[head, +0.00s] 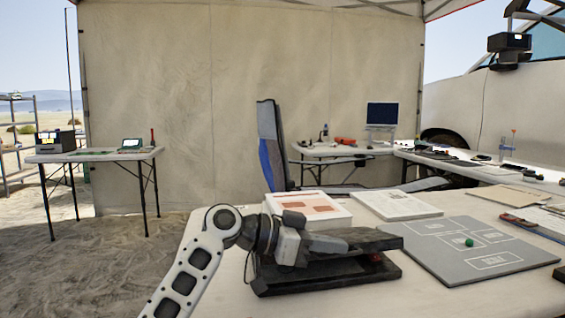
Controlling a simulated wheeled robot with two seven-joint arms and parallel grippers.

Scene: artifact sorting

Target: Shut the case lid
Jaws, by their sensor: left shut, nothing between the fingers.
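A low black case (300,284) lies on the near table, below and partly behind my left gripper. A dark slab, apparently its lid (375,241), sits over the base at the right. A gap shows between slab and base, with a small dark red thing (376,258) in it. My left gripper (342,244) is shut and empty, lying low across the case with its fingers pointing right, at or against the slab. I cannot tell whether they touch. The gripper and wrist hide much of the case's inside and hinge. My right gripper is out of view.
A grey marked mat (453,262) with a green piece (469,242) lies right of the case. A blue-grey chair (271,150) stands beyond. The table front (460,303) is clear.

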